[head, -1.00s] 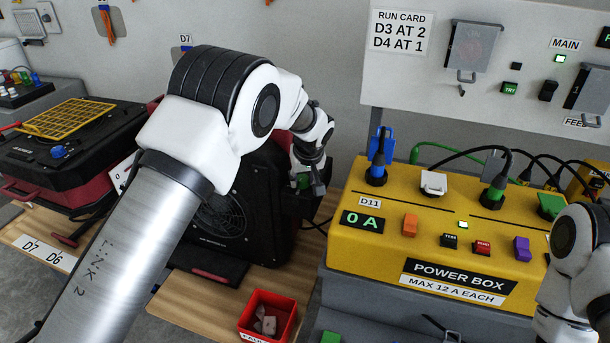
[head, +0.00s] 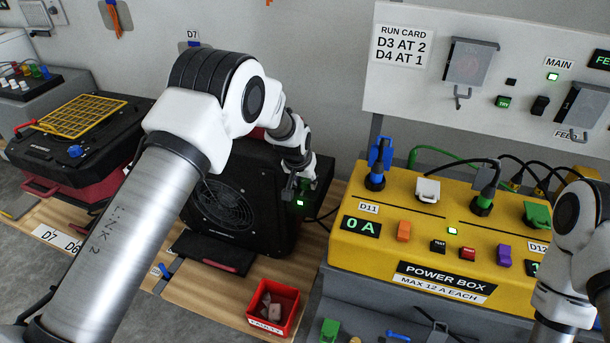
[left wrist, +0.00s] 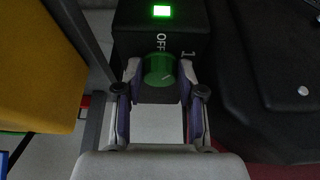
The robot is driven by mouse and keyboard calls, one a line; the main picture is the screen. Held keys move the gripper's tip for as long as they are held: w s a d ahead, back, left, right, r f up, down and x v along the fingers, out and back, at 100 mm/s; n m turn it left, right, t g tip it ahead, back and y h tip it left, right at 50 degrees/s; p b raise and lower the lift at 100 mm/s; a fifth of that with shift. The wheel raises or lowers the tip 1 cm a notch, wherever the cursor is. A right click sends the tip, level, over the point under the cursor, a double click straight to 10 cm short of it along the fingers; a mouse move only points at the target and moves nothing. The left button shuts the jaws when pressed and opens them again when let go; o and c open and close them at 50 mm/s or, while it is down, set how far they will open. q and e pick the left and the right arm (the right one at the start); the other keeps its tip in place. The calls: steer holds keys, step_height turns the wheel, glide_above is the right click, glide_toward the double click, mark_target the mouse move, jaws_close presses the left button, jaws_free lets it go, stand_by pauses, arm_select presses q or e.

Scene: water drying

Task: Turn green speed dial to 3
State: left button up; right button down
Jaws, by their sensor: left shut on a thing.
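The green speed dial (left wrist: 158,70) is in the left wrist view, on a black housing below a lit green lamp (left wrist: 161,11). The labels "OFF" and "1" show beside it; I cannot tell which setting its faint mark points at. My left gripper (left wrist: 160,82) has one finger on each side of the dial and is shut on it. In the head view my left gripper (head: 303,186) is at the right side of the black blower (head: 270,232), where a green light (head: 300,203) glows. My right arm shows at the right edge; its gripper is out of view.
The yellow power box (head: 345,252) stands close to the right of the blower, with plugs and dark cables. A red bin (head: 253,322) stands in front. Another black and red dryer (head: 60,180) is at the left. A run card (head: 402,46) hangs on the panel.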

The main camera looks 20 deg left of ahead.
arm_select(q)
steer(key=shift+f, duration=0.1)
steer(key=o, duration=1.1)
steer(key=shift+o, duration=0.2)
steer(key=shift+w, duration=0.1)
